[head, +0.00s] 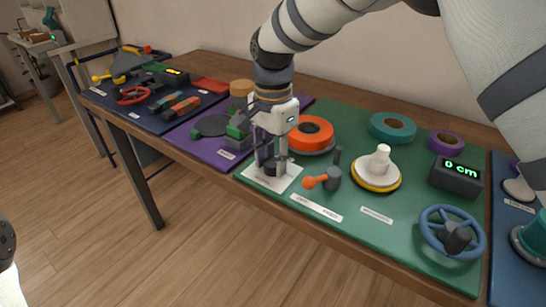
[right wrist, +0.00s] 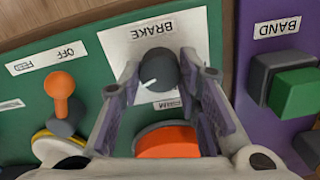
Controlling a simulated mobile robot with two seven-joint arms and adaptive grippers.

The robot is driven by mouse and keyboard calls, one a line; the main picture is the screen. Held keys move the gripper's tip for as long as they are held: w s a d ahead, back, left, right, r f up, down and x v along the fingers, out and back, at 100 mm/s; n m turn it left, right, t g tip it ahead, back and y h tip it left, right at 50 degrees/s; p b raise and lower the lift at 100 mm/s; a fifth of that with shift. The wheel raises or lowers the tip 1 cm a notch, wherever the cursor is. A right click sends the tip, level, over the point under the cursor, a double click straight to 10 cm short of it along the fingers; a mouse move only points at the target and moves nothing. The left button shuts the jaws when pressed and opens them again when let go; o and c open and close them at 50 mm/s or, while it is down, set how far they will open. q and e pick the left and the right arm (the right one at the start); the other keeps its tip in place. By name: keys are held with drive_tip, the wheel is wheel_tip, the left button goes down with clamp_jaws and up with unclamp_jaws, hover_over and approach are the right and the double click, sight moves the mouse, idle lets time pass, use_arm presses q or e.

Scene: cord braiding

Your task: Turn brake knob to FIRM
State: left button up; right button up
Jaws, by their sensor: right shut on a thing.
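The dark grey brake knob (head: 271,170) stands on a white card (head: 256,178) at the near left of the green mat. In the right wrist view the knob (right wrist: 161,66) has a white pointer line aimed to the lower left. The card (right wrist: 118,42) reads BRAKE above the knob, upside down. A second word below the knob is partly hidden and looks like FIRM; the pointer is aimed left of it. My right gripper (head: 272,158) points down and is shut on the knob, a finger on each side. My left gripper does not show.
An orange-tipped lever (head: 323,180) stands right of the card. An orange spool (head: 311,132) is behind, and a white and yellow disc (head: 377,170) farther right. A blue handwheel (head: 452,232) and a 0 cm display (head: 456,177) are at right.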

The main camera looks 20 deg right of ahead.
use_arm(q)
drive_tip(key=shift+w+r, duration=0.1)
use_arm(e)
drive_tip(key=shift+n, duration=0.3)
drive_tip(key=shift+r+n+p, duration=0.1)
drive_tip(key=shift+n+p, duration=0.25)
drive_tip(key=shift+n, duration=0.75)
drive_tip(key=n, duration=0.3)
drive_tip(key=shift+n, duration=0.4)
drive_tip(key=n, duration=0.3)
drive_tip(key=shift+p, duration=0.35)
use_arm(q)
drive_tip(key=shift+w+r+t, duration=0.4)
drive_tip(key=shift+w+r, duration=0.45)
use_arm(e)
drive_tip(key=shift+n, duration=2)
drive_tip(key=o, duration=1.1)
drive_tip(key=shift+o, duration=0.2)
